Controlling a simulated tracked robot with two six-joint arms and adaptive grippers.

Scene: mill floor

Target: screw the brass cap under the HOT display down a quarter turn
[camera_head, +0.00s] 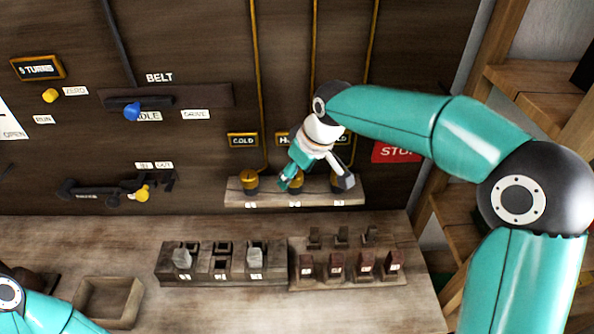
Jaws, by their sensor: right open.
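The HOT display (282,139) is a small dark plate with a gold frame on the back wall, its right part hidden by my right gripper. The brass cap under it (296,184) is the middle one of three on a wooden shelf (270,198), and it is partly covered by the gripper. My right gripper (316,183) is open and points down at the shelf. One finger is at the left of the middle cap, the other near the right cap. I cannot tell whether it touches either. My left arm shows at the bottom left; its gripper is out of view.
A left brass cap (250,180) sits under a display (243,140) reading COLD; a right cap (337,184) is partly hidden. Block racks (221,275) and an empty wooden tray (108,299) stand on the bench below.

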